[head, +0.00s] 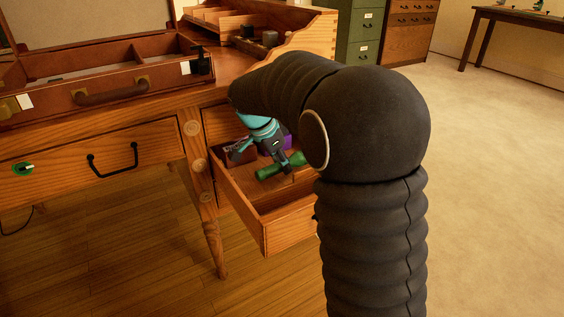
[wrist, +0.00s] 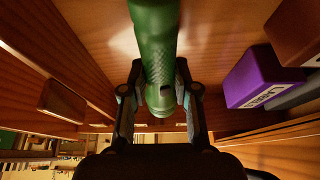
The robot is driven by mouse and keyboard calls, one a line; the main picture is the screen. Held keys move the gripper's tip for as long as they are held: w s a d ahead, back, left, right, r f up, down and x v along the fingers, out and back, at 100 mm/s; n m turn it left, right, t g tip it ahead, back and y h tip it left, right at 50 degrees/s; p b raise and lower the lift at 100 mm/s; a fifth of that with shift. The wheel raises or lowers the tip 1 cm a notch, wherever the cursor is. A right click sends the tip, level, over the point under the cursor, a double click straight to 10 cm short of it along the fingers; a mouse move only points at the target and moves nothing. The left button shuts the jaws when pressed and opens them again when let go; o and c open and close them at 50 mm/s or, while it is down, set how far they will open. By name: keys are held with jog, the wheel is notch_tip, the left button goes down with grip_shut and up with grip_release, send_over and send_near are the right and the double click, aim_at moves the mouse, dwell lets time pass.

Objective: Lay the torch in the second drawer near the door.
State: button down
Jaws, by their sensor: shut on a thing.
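The torch is green, with a ribbed grip (head: 268,172); it also shows in the wrist view (wrist: 154,40). My gripper (head: 283,160) is shut on it, with one finger on each side of its body in the wrist view (wrist: 160,95). A wooden drawer (head: 291,226) in the desk's right pedestal is pulled out. The torch and my gripper are over or inside this drawer; its gap to the drawer floor cannot be told. My arm hides the drawer's right part.
Inside the drawer are a purple labelled box (wrist: 262,78) and a reddish-brown block (wrist: 297,30) beside it. A wooden block (wrist: 62,101) shows at the left in the wrist view. An open brown case (head: 105,98) lies on the desktop. Carpet at right is clear.

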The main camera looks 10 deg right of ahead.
jog(key=c, duration=0.9)
grip_release()
jog(key=shift+o, duration=0.2)
jog(key=shift+r+p, duration=0.55)
jog(key=shift+r, duration=0.05)
jog(key=p+v, duration=0.2)
jog(key=v, duration=0.9)
jog(key=s+d+r+n+t+y, duration=0.25)
jog(key=s+n, duration=0.45)
jog(key=s, duration=0.7)
jog(key=s+d+f+n+t+y, duration=0.1)
jog(key=s+f+n, duration=0.2)
jog(key=s, duration=0.4)
jog(key=s+f+n+y, duration=0.1)
jog(key=s+f+n, duration=0.3)
jog(key=s, duration=0.4)
jog(key=shift+d+f+t, duration=0.35)
jog(key=shift+s, duration=0.1)
